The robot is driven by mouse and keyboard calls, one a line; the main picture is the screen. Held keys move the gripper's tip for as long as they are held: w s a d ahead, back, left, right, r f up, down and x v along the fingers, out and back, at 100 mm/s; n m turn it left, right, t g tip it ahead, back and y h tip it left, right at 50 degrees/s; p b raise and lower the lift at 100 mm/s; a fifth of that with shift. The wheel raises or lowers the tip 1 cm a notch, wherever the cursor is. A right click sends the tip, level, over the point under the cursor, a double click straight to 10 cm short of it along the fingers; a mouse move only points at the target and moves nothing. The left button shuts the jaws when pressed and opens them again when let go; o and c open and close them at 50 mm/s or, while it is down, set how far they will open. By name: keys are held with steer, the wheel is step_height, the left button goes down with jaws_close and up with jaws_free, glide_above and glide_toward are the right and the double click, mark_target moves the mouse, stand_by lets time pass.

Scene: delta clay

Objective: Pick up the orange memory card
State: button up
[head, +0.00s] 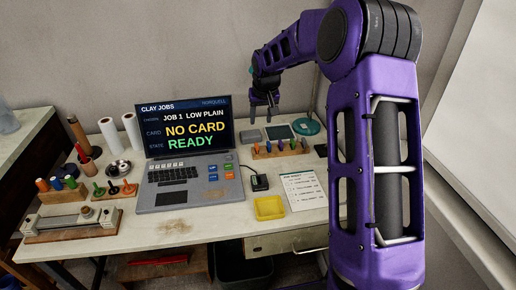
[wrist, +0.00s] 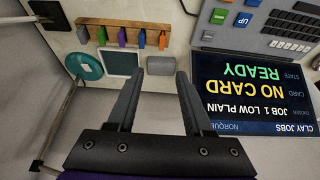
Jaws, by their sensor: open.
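The orange memory card (head: 268,147) stands upright in a wooden rack (head: 280,154) at the back of the desk, right of the laptop. It is the leftmost card in the head view, and the rightmost in the wrist view (wrist: 163,40). Blue, purple and green cards stand in the same rack. My gripper (head: 265,108) is open and empty, raised above the back of the desk, apart from the rack. In the wrist view its two fingers (wrist: 157,85) point toward the desk, with the rack beyond the tips.
The laptop (head: 190,180) reads "NO CARD" and "READY". A grey block (head: 250,136), a dark-screened pad (head: 278,132) and a teal round dish (head: 306,127) lie behind the rack. A small black device (head: 260,183) and a yellow tray (head: 269,208) stand in front.

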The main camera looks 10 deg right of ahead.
steer(key=b, duration=0.1)
glide_above(257, 145)
steer(key=s, duration=0.2)
step_height(257, 145, down, 10)
steer(key=shift+s+r, duration=0.1)
steer(key=shift+b+x, duration=0.35)
steer(key=shift+x, duration=2.3)
steer(key=shift+s, duration=0.2)
steer(key=shift+c, duration=0.3)
jaws_close()
